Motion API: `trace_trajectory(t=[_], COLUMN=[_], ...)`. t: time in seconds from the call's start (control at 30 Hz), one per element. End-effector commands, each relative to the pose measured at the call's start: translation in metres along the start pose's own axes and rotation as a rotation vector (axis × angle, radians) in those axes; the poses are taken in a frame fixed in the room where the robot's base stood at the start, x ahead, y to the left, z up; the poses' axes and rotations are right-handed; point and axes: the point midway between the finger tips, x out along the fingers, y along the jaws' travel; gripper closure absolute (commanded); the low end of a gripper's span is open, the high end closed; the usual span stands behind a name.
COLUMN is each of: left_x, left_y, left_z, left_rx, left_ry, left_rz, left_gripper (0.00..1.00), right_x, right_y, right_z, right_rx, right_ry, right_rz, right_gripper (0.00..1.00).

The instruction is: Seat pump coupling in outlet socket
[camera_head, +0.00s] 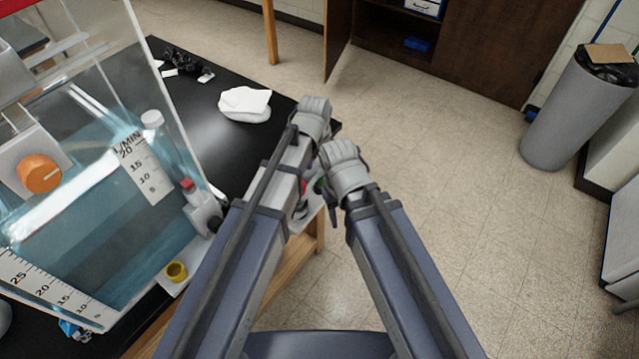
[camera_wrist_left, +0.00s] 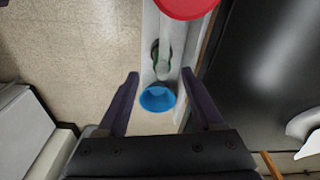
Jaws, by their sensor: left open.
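In the left wrist view my left gripper (camera_wrist_left: 160,75) is open and empty, its two dark fingers apart. Between and beyond them, a blue cup-shaped piece (camera_wrist_left: 157,99) lies on a white strip (camera_wrist_left: 150,125). A pale cylindrical piece with a dark green ring (camera_wrist_left: 162,66) and a red disc (camera_wrist_left: 187,6) are farther along the strip. A yellow cup-shaped piece (camera_head: 176,271) sits on a white ledge at the tank's front corner in the head view. I cannot tell which piece is the pump coupling or the outlet socket.
A clear water tank (camera_head: 100,150) with scales and an orange knob (camera_head: 39,173) fills the left. A black table (camera_head: 205,125) holds a white cloth-like item (camera_head: 245,104) and dark clutter (camera_head: 185,62). A grey bin (camera_head: 578,110) stands far right. Open floor lies right of the table.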

Motion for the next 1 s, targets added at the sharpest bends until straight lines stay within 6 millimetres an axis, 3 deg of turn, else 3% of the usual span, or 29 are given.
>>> trace_trajectory(t=[0.4,0.7,1.0], left_x=[0.048,0.049,0.049], left_y=[-0.003,-0.003,-0.003], left_z=[0.001,0.001,0.001], left_rx=[0.000,0.000,0.000], left_ry=[0.000,0.000,0.000], left_rz=[0.000,0.000,0.000], left_gripper=[0.32,0.32,0.63], right_x=[0.048,0.049,0.049], right_y=[-0.005,-0.005,-0.005], right_z=[-0.003,-0.003,-0.003], right_rx=[0.000,0.000,0.000], right_ry=[0.000,0.000,0.000], right_rz=[0.000,0.000,0.000], right_gripper=[0.50,0.50,0.50])
